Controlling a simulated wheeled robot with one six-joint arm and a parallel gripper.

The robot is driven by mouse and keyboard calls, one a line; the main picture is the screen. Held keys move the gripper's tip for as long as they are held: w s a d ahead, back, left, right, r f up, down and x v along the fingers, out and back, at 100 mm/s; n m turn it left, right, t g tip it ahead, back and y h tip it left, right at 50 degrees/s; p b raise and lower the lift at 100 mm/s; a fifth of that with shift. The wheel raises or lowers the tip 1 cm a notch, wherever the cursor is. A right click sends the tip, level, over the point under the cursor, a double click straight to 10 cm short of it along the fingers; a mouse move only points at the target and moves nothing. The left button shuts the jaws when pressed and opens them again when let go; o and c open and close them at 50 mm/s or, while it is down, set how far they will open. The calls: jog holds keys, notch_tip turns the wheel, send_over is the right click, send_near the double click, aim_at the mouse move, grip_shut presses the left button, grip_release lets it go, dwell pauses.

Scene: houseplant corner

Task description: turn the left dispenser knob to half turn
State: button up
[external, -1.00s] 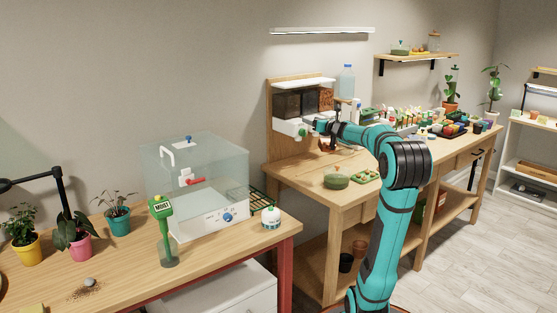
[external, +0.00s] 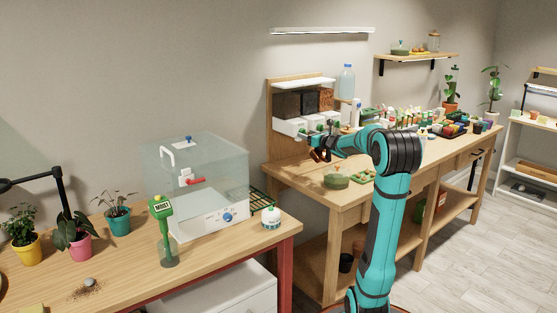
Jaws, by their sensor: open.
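The dispenser (external: 290,127) hangs on a wooden back panel, with dark-filled bins above white bases. My gripper (external: 318,155) is open, with dark fingers. In the picture it is below and slightly right of the left knob, apart from it, above the bench. Nothing shows between the fingers.
A green bowl (external: 337,182) and a green tray (external: 361,176) sit on the wooden bench (external: 300,178) in front of the dispenser. A clear propagation box (external: 205,170) stands on the nearer table at left. Pots and small items crowd the bench farther right.

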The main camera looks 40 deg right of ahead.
jog(key=shift+w, duration=0.65)
jog(key=c, duration=1)
